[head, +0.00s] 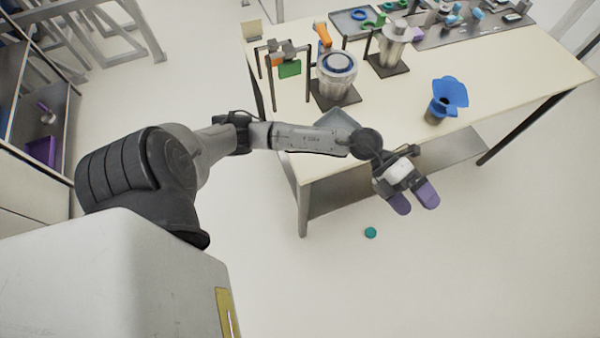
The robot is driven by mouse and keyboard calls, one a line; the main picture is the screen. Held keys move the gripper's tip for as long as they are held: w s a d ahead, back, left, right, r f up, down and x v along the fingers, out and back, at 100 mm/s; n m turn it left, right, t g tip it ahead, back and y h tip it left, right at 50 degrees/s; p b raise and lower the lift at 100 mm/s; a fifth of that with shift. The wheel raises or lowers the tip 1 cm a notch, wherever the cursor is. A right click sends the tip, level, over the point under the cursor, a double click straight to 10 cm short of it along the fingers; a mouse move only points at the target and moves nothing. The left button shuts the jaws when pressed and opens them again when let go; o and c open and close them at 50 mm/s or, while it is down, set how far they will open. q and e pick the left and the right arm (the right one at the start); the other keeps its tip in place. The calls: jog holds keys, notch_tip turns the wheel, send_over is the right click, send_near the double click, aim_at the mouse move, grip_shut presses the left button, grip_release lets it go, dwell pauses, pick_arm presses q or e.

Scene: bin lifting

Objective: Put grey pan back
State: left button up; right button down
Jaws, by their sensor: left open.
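A grey pan (338,119) appears to lie near the left front part of the table, mostly hidden behind my left forearm, so its full shape and contents cannot be told. My left gripper (416,200) has purple fingertips and hangs in front of the table's front edge, to the right of and nearer than the pan. Its fingers are apart with nothing between them. It does not touch the pan. My right gripper does not show.
The table (400,105) carries a silver canister (337,85), a blue flared funnel (448,97), a small black stand with a green block (289,69) and a grey tray (350,22) farther back. A teal disc (370,232) lies on the floor. Shelves stand at left.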

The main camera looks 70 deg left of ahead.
pick_arm(q)
notch_tip(320, 180, up, 5)
jog(key=n+t+y, duration=0.1)
jog(key=n+t, duration=1)
jog(key=s+a+f+n+g+y, duration=0.2)
jog(key=s+a+f+n+y, duration=0.2)
jog(key=f+n+y, duration=0.35)
jog(key=s+a+f+n+g+y, duration=0.1)
jog(key=s+a+f+n+y, duration=0.35)
jog(key=n+y, duration=0.45)
jog(key=s+d+f+n+g+h, duration=0.1)
jog(key=s+f+g, duration=0.3)
jog(key=s, duration=0.4)
jog(key=s+d+f+n+g+h, duration=0.1)
jog(key=s+f+g, duration=0.3)
jog(key=s, duration=0.4)
jog(key=shift+d+f+g+h, duration=0.15)
jog(key=shift+d+g+h, duration=0.6)
jog(key=shift+d+g, duration=0.15)
